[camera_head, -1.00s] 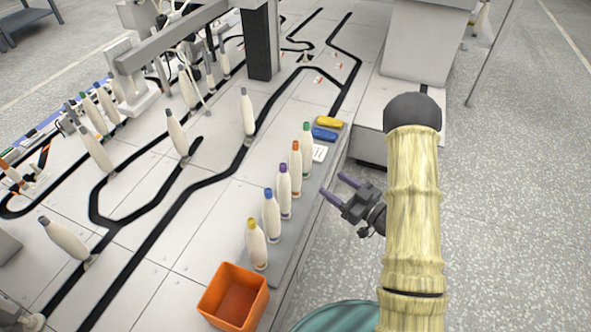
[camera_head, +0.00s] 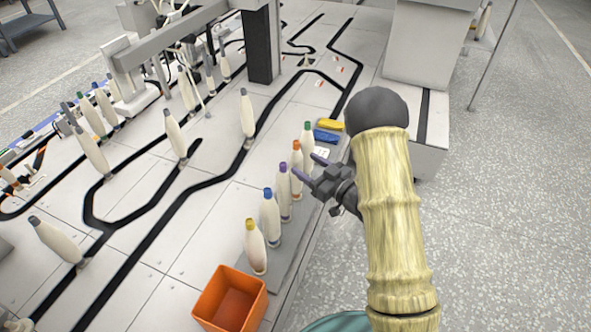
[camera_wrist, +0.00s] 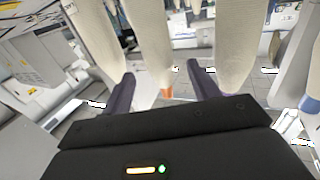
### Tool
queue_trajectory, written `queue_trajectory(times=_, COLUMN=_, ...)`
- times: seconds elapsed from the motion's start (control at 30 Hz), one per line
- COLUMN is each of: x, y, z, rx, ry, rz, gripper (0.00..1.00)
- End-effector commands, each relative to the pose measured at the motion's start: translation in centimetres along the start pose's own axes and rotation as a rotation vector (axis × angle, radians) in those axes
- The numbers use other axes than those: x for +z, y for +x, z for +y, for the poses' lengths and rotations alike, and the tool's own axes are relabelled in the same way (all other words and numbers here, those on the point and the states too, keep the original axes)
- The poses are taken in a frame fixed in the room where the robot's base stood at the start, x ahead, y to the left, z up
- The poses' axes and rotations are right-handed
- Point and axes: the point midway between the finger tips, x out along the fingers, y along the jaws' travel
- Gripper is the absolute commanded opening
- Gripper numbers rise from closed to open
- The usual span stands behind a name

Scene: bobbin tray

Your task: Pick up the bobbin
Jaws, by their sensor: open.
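A row of cream bobbins with coloured tips stands upright on the grey strip at the table edge: yellow (camera_head: 256,250), blue (camera_head: 270,220), purple (camera_head: 283,190), orange (camera_head: 296,158) and green (camera_head: 308,139). My gripper (camera_head: 308,166) is open at the right side of the row, level with the orange-tipped bobbin. In the wrist view the orange-tipped bobbin (camera_wrist: 162,45) shows upside down between the two spread fingers. The purple-tipped bobbin (camera_wrist: 240,45) is beside the right finger; another bobbin (camera_wrist: 92,35) is beside the left one. Contact cannot be told.
An orange bin (camera_head: 231,300) stands at the near end of the row. Yellow (camera_head: 330,125) and blue (camera_head: 326,137) blocks lie beyond the green-tipped bobbin. More bobbins stand on the track table to the left. Open floor (camera_head: 510,200) is on the right.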

Motion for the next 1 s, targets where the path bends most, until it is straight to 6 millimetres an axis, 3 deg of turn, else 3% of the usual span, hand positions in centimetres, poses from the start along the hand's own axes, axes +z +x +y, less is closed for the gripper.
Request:
queue_trajectory(times=0.43, x=0.6, y=4.8, z=0.0, rx=-0.002, ry=-0.003, rz=0.002, gripper=0.60)
queue_trajectory(times=1.0, x=0.3, y=5.2, z=0.0, rx=-0.001, ry=-0.001, rz=0.000, gripper=0.60)
